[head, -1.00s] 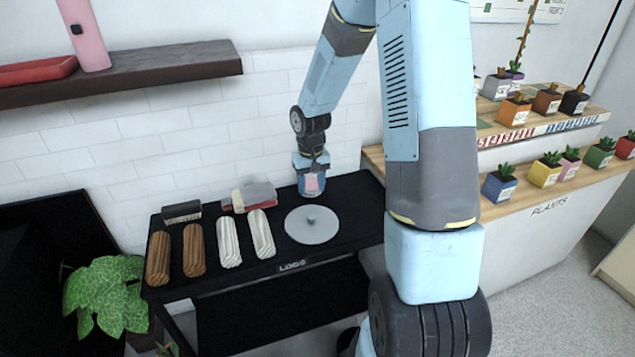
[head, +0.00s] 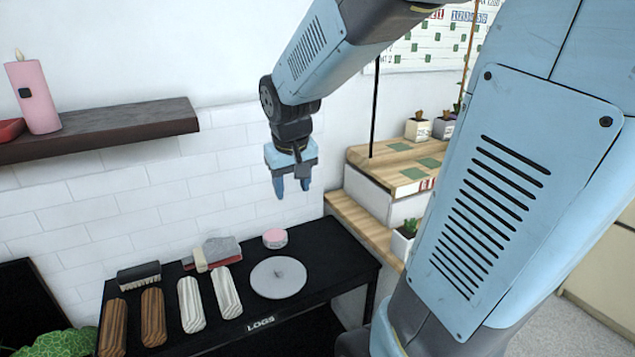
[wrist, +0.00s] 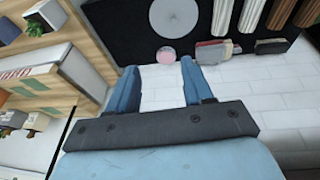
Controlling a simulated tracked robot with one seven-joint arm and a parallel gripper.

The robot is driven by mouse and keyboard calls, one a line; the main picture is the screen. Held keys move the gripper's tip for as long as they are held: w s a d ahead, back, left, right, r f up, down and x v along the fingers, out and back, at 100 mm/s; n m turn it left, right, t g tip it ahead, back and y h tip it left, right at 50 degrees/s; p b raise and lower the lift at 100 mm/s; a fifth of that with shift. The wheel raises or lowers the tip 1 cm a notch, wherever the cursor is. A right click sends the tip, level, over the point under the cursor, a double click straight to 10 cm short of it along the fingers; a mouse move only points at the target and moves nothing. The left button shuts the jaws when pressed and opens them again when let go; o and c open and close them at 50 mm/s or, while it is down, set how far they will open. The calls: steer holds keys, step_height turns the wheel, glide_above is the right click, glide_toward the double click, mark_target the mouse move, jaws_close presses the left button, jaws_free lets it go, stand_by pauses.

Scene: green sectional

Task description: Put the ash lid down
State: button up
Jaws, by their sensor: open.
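A flat grey round disc with a small central knob, which looks like the ash lid (head: 278,277), lies flat on the black table (head: 345,262). It also shows near the top of the wrist view (wrist: 174,17). My gripper (head: 292,192) is open and empty, pointing down, well above the back of the table and apart from the lid. In the wrist view, its two blue fingers (wrist: 158,66) stand apart with nothing held between them. A small round pink-topped item (head: 275,238) sits on the table just behind the lid.
Several brown and white logs (head: 191,303) lie left of the lid. A brush (head: 139,274) and a grey-and-red item (head: 216,252) lie behind them. A dark wall shelf (head: 100,130) is at upper left. A wooden plant stand (head: 365,228) is to the right.

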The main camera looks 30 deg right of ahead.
steer(key=s+r+t, duration=0.1)
steer(key=s+r, duration=0.2)
steer(key=s, duration=0.3)
steer(key=s+r+t+y, duration=0.1)
steer(key=s+r, duration=0.2)
steer(key=s, duration=0.4)
steer(key=shift+s+a+r, duration=0.2)
steer(key=shift+a+r, duration=0.2)
steer(key=shift+a, duration=0.05)
